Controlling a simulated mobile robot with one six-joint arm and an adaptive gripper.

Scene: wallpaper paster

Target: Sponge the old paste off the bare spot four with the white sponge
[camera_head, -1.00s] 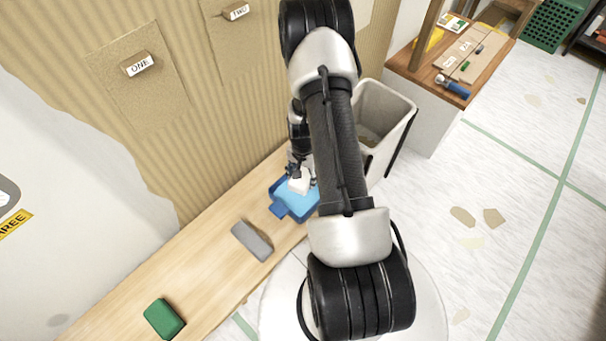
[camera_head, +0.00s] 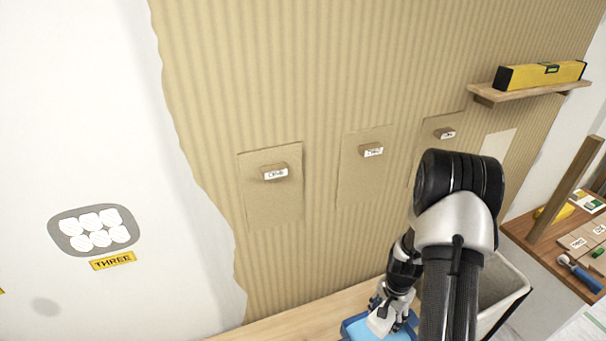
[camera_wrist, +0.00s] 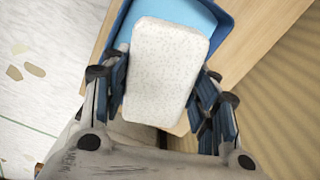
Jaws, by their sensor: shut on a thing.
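The white speckled sponge (camera_wrist: 168,65) fills the middle of the wrist view, between the two blue-padded fingers of my gripper (camera_wrist: 163,92). My gripper is shut on it. In the head view the sponge (camera_head: 382,321) is at the bottom, under my gripper (camera_head: 388,306), over the blue tray (camera_head: 349,329). The tray (camera_wrist: 226,22) also shows behind the sponge in the wrist view, with a light blue inside. I cannot tell whether the sponge touches it. No spot labelled four is readable. A grey patch (camera_head: 62,233) with white blobs, labelled THREE (camera_head: 113,260), is on the white wall at left.
Several brown flaps with labelled knobs, one (camera_head: 262,208) nearest, are on the striped wallpaper. A pale patch (camera_head: 497,145) is at right, below a shelf (camera_head: 530,91) with a yellow level (camera_head: 541,75). A pale bin (camera_head: 507,290) stands beside my arm. The wooden ledge (camera_head: 300,324) runs below the wall.

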